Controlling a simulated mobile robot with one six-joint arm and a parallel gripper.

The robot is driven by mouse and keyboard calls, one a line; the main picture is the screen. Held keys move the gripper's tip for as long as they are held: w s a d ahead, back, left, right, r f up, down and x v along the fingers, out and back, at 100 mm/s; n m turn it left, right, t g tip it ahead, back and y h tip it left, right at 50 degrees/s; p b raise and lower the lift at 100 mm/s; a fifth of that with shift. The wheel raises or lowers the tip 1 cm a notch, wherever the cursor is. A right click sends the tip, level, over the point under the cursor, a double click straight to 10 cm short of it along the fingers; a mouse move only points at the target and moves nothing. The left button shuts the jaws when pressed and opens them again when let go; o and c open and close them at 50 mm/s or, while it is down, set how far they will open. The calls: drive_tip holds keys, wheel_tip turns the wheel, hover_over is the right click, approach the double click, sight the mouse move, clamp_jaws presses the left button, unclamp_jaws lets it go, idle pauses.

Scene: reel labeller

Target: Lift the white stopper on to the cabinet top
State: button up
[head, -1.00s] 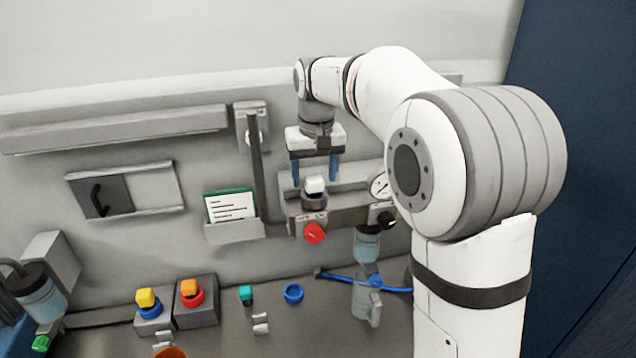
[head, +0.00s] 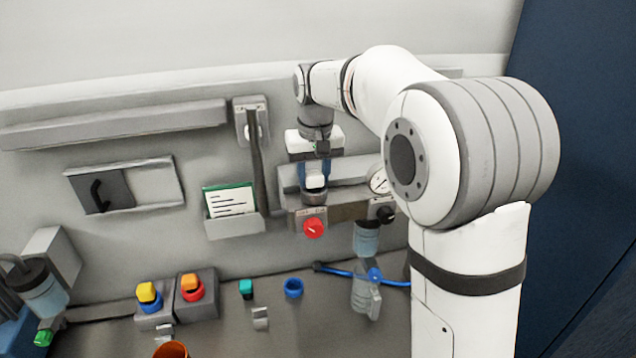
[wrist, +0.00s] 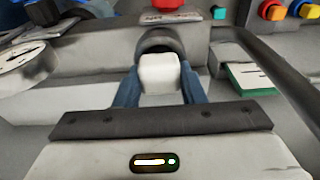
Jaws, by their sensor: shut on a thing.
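The white stopper (head: 315,181) sits in the dark round collar (head: 314,197) on the grey block above the red knob. My gripper (head: 314,178) points down over it, with its blue fingers closed on the stopper's two sides. In the wrist view the white stopper (wrist: 160,73) shows between the two blue fingers (wrist: 159,90), with the collar (wrist: 160,43) right behind it. I cannot tell whether the stopper is still seated in the collar. I cannot make out which surface is the cabinet top.
The red knob (head: 313,228) and a round gauge (head: 379,180) are close by. A card holder (head: 234,227) and a dark upright bar (head: 259,180) stand to the left.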

drive_tip(key=shift+r, duration=0.1)
drive_tip(key=shift+c, duration=0.4)
wheel_tip(320, 180, up, 9)
drive_tip(key=shift+f+b, duration=0.15)
drive_tip(key=shift+b, duration=0.65)
drive_tip(key=shift+r+p, duration=0.95)
drive_tip(key=shift+r, duration=0.95)
wheel_tip(320, 180, up, 4)
hover_over(313, 172)
drive_tip(key=shift+s+r, duration=0.1)
drive_tip(key=shift+r, duration=0.05)
drive_tip(key=shift+d, duration=0.1)
